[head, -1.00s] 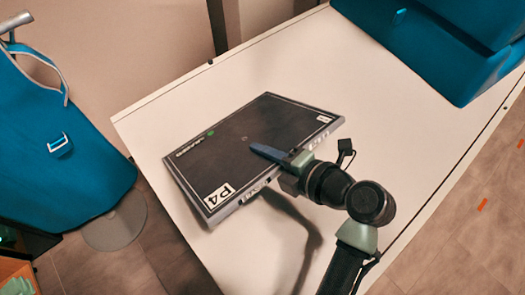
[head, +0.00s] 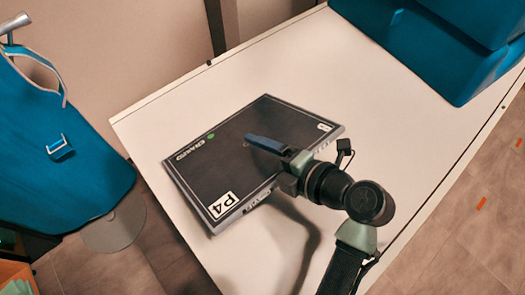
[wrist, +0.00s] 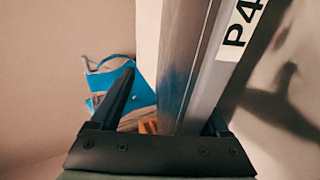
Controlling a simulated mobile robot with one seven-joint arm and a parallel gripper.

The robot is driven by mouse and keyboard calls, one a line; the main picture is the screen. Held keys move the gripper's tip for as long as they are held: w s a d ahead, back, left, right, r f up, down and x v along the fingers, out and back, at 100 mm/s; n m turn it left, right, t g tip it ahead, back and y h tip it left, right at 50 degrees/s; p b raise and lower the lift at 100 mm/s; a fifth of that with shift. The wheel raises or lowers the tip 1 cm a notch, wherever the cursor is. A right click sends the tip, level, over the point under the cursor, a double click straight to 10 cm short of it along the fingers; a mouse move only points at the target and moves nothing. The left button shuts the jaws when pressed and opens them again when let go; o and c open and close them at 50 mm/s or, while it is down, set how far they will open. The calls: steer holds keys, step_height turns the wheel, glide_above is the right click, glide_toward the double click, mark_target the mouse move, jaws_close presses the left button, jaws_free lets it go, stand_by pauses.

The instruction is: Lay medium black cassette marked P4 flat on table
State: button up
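The other finger is mostly hidden by the cassette.
Blue bins (head: 435,45) stand at the table's far right. A blue apron-like item (head: 65,140) hangs beyond the left edge. A wall borders the table at the back. The table is clear around the cassette's far side.

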mark_target(280, 168)
steer(key=shift+r, duration=0.1)
steer(key=shift+p+v, duration=0.45)
steer(key=shift+v, duration=2.05)
steer(key=o, duration=0.4)
steer(key=shift+f, duration=0.2)
steer(key=p+v, duration=0.3)
steer(key=v, duration=1)
steer(key=shift+p, duration=0.35)
steer(key=shift+r, duration=0.1)
